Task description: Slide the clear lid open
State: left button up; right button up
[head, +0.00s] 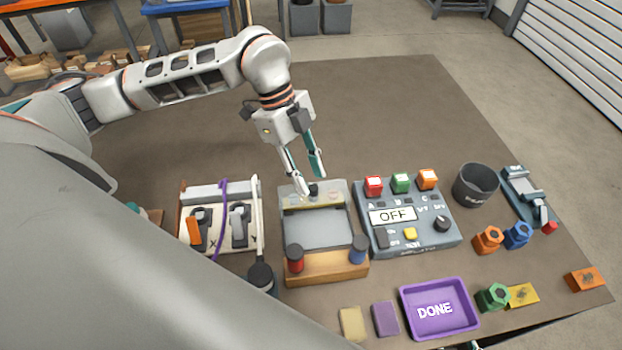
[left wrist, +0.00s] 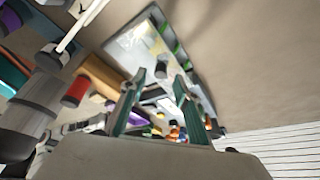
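A small black knob (head: 314,189) stands at the lid's far edge. The lid and knob (left wrist: 160,70) also show in the left wrist view. My left gripper (head: 312,183) is open, pointing down at the knob, its fingertips on either side of it in the picture. In the left wrist view the knob appears just beyond the gap between the fingers (left wrist: 155,92). I cannot tell whether they touch it. My right gripper is not clearly seen.
A red knob (head: 295,258) and a blue knob (head: 358,249) stand at the box's front. A control panel reading OFF (head: 407,218) is close on the right, a switch board (head: 218,222) on the left. A purple DONE tray (head: 440,308) lies in front. The mat behind is clear.

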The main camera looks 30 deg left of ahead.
aim_at(314, 196)
pick_arm(q)
jog(key=shift+x, duration=1.1)
grip_shut()
